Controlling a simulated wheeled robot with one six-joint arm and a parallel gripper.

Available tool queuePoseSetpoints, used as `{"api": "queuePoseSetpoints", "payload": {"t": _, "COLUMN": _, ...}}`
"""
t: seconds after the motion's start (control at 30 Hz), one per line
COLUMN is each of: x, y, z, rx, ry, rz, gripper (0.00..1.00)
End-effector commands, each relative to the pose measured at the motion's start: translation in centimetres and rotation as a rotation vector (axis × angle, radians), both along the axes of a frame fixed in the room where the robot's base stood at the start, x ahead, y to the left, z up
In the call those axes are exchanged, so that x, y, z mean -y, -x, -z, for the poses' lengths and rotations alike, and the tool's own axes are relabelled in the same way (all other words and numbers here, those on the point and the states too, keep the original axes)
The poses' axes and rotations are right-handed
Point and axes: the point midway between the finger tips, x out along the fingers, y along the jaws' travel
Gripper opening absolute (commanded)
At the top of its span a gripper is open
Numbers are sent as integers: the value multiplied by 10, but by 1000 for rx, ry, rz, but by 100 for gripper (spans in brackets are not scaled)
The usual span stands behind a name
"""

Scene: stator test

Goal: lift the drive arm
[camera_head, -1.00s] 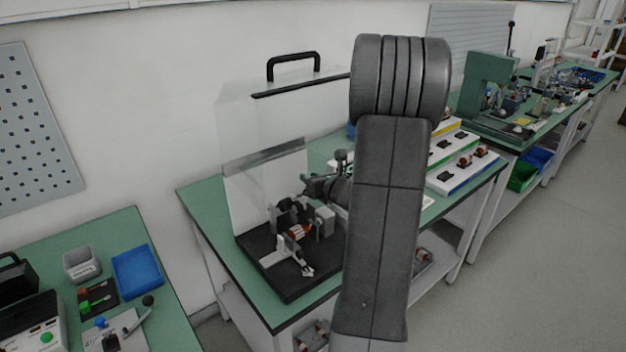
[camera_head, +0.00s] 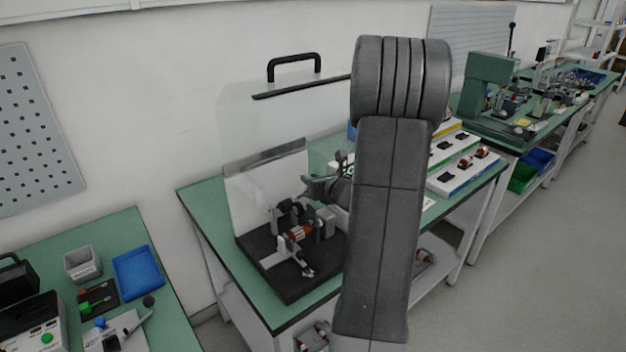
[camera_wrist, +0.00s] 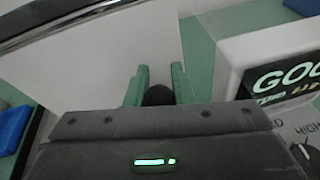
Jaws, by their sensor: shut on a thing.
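In the wrist view, my gripper (camera_wrist: 158,88) has its two green fingers on either side of a dark rounded knob (camera_wrist: 158,96), shut on it. The knob looks like the end of the drive arm, but the rest of that arm is hidden behind my gripper body. In the head view, my gripper shows only partly beside my large grey arm link, above the test fixture.
A clear guard with a black handle (camera_head: 293,66) stands raised behind the fixture. A box with a "GOOD" display (camera_wrist: 288,80) is close on the right in the wrist view. A blue tray (camera_head: 137,271) and grey bin (camera_head: 82,263) are on the left bench.

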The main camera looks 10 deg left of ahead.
Motion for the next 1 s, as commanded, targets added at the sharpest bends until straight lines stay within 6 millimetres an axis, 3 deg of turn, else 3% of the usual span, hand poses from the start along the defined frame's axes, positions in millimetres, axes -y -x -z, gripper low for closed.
{"api": "queuePoseSetpoints", "payload": {"t": 0.1, "x": -1, "y": 0, "z": 0, "rx": 1, "ry": -1, "rz": -2, "gripper": 0}}
{"api": "queuePoseSetpoints", "payload": {"t": 0.13, "x": -1, "y": 0, "z": 0, "rx": 1, "ry": -1, "rz": -2, "gripper": 25}}
{"api": "queuePoseSetpoints", "payload": {"t": 0.23, "x": -1, "y": 0, "z": 0, "rx": 1, "ry": -1, "rz": -2, "gripper": 43}}
{"api": "queuePoseSetpoints", "payload": {"t": 0.57, "x": 0, "y": 1, "z": 0, "rx": 1, "ry": -1, "rz": -2, "gripper": 43}}
{"api": "queuePoseSetpoints", "payload": {"t": 1.0, "x": 23, "y": 22, "z": -8, "rx": 1, "ry": -1, "rz": 0, "gripper": 43}}
